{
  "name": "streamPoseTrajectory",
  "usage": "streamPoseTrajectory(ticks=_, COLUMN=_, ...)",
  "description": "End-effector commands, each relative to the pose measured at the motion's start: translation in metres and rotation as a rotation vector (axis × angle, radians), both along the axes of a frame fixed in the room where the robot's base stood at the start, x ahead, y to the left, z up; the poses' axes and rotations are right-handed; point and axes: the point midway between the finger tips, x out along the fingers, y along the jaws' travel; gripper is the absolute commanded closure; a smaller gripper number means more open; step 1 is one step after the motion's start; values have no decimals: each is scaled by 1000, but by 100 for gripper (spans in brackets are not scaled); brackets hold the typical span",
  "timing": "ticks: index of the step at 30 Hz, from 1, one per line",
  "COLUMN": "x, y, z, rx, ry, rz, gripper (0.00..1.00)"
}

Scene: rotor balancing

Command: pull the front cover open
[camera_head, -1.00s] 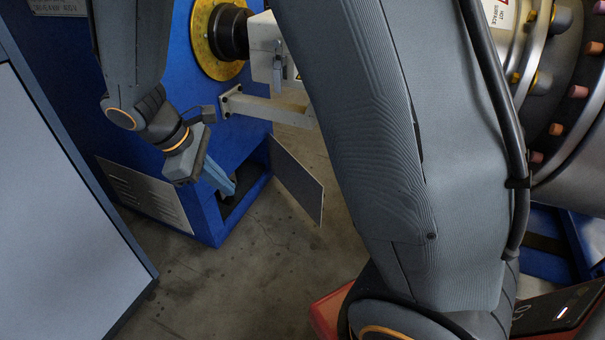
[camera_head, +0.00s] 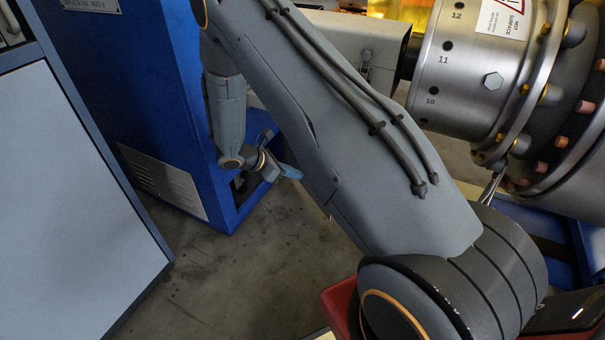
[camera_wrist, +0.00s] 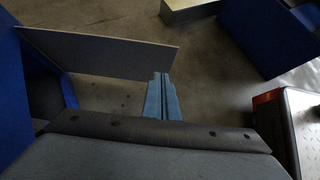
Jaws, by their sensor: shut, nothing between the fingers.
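The front cover (camera_wrist: 105,55) is a thin grey flat panel in the wrist view. It stands swung out from the blue cabinet's (camera_wrist: 12,95) dark opening (camera_wrist: 42,92). My gripper's (camera_wrist: 161,77) two blue fingers are together and empty. Their tips overlap the panel's lower edge near its free right end in the picture; I cannot tell whether they touch it. In the head view my gripper (camera_head: 291,172) is beside the cabinet's low opening (camera_head: 243,187), and my arm hides nearly all of the cover.
A large grey cabinet (camera_head: 70,190) stands at the left in the head view. A steel flanged housing (camera_head: 470,75) is at the upper right. Bare concrete floor (camera_head: 240,285) lies between. The wrist view shows a red-edged dark box (camera_wrist: 290,120) at the right.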

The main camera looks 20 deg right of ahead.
Motion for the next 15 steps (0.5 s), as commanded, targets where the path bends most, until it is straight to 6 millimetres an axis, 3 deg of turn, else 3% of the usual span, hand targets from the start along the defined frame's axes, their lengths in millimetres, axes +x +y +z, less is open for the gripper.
streamPoseTrajectory(ticks=12, x=4, y=-60, z=-56, rx=1, ry=1, rz=-5, gripper=100)
streamPoseTrajectory(ticks=15, x=5, y=-75, z=-59, rx=0, ry=-2, rz=-6, gripper=100)
